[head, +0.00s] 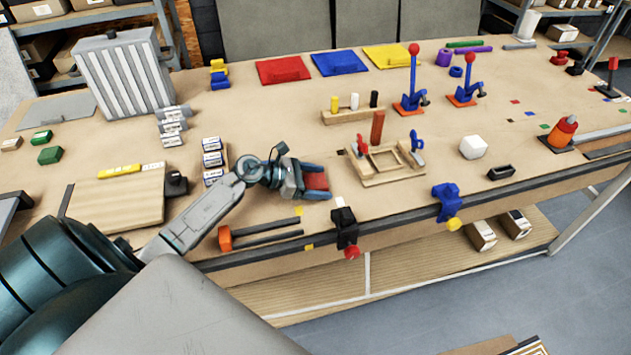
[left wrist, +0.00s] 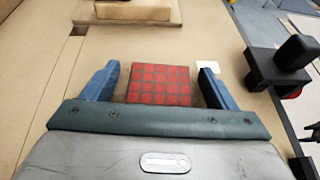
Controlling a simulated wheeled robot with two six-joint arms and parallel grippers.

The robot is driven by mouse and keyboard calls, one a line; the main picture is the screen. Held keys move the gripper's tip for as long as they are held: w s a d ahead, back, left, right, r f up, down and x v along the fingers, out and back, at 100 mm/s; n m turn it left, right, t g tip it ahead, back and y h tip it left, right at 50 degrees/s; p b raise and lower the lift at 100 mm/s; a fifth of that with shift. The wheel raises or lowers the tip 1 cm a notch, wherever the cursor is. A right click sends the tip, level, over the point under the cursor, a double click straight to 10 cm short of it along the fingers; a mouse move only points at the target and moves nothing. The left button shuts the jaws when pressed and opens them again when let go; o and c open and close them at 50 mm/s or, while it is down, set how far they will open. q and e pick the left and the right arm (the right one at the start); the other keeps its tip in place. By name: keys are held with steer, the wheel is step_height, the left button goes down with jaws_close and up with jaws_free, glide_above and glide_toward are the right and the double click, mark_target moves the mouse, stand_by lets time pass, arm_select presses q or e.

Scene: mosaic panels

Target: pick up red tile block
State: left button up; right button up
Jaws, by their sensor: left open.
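The red tile block (left wrist: 159,85) lies on the workbench, its top a grid of small red squares with dark joints. In the left wrist view it sits between the two blue fingers of my left gripper (left wrist: 158,82), with a narrow gap to each finger. My left gripper is open. In the head view the red tile block (head: 316,181) shows between the fingers of my left gripper (head: 317,180) near the front of the bench. The near end of the block is hidden by the gripper body in the wrist view. My right gripper is not in view.
A wooden frame jig (head: 385,178) stands just beyond the gripper. A black clamp with a red knob (head: 345,232) sits at the bench's front edge, to the right in the wrist view (left wrist: 278,70). Red (head: 284,70), blue (head: 339,63) and yellow (head: 388,57) panels lie at the back.

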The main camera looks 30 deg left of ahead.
arm_select(q)
steer(key=shift+c, duration=0.4)
steer(key=c, duration=1.1)
